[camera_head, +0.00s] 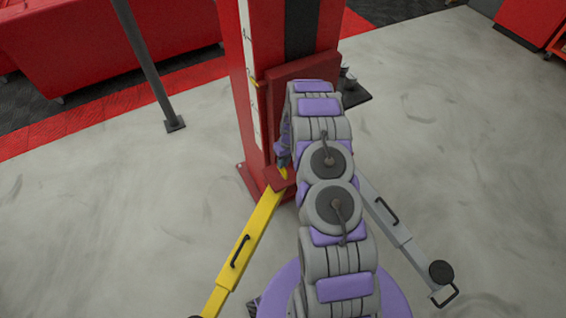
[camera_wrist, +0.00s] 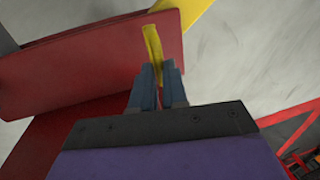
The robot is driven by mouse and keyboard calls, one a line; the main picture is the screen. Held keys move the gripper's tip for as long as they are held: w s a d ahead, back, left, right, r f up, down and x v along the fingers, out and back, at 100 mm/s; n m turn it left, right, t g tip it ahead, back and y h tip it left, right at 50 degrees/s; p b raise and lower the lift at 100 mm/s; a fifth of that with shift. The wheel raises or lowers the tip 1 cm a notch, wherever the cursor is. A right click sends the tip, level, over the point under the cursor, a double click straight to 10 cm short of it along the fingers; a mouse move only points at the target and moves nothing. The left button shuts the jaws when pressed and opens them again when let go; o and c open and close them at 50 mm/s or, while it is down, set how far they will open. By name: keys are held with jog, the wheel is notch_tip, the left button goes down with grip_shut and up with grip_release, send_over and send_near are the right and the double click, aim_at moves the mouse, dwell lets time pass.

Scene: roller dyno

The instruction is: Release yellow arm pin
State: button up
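The yellow arm pin (camera_wrist: 152,42) is a thin upright yellow strip in front of the red bracket (camera_wrist: 95,55) in the wrist view. My gripper (camera_wrist: 158,68) has its two blue-grey fingers close together, with the lower end of the pin between them. The fingers look shut on it, though the contact is partly hidden. In the head view, the yellow lift arm (camera_head: 246,240) slopes down to the left from the red bracket (camera_head: 277,178) on the column. There, my gripper (camera_head: 283,158) is beside the bracket, mostly hidden by my arm.
The red lift column (camera_head: 247,100) stands directly ahead. A grey lift arm (camera_head: 392,225) with a round pad extends to the lower right. A dark post (camera_head: 150,70) stands at left. Red cabinets (camera_head: 110,35) line the back left. The concrete floor to the right is mostly clear.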

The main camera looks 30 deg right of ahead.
jog(key=o, duration=0.4)
jog(key=shift+o, duration=0.2)
jog(key=shift+r, duration=0.1)
jog(key=d+r+p, duration=0.1)
jog(key=r, duration=0.7)
jog(key=d+r+p, duration=0.2)
jog(key=r, duration=0.7)
jog(key=shift+w+d, duration=0.15)
jog(key=shift+d, duration=0.15)
